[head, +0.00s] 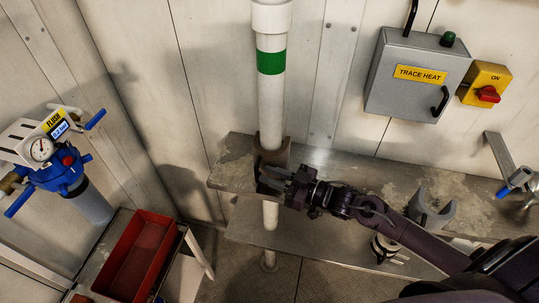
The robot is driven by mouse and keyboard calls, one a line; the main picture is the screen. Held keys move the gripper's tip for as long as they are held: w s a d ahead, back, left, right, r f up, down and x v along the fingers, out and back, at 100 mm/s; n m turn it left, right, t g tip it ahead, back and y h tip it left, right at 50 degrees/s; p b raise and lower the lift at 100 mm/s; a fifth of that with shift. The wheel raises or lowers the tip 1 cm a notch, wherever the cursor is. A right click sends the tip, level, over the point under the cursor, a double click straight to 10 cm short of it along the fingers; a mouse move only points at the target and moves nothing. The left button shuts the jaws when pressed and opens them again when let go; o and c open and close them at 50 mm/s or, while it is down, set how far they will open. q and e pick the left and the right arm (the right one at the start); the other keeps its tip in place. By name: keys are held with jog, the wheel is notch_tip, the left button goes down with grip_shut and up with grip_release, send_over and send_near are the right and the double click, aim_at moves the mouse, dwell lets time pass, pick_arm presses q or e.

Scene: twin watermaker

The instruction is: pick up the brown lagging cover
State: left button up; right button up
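The brown lagging cover (273,148) sits around the white vertical pipe, at the level of the grey shelf's back edge, in the middle of the head view. My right gripper (262,178) comes in from the right and is at the cover's lower front. Its two fingers look spread apart and point left. They overlap the lower part of the cover in the picture, and I cannot tell whether they touch it. The gripper hides the cover's lower edge and part of the pipe. My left gripper is not in view.
The white pipe (271,100) has a green band. A metal shelf (230,170) runs behind my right arm, with a grey open clamp-shaped piece (433,211) on it. A trace heat box (414,75) hangs on the wall. A red tray (140,258) and blue filter housing (62,175) are at left.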

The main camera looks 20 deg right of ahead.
jog(key=shift+x, duration=1.2)
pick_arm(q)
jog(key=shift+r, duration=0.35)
pick_arm(e)
grip_shut()
jog(key=shift+r, duration=0.15)
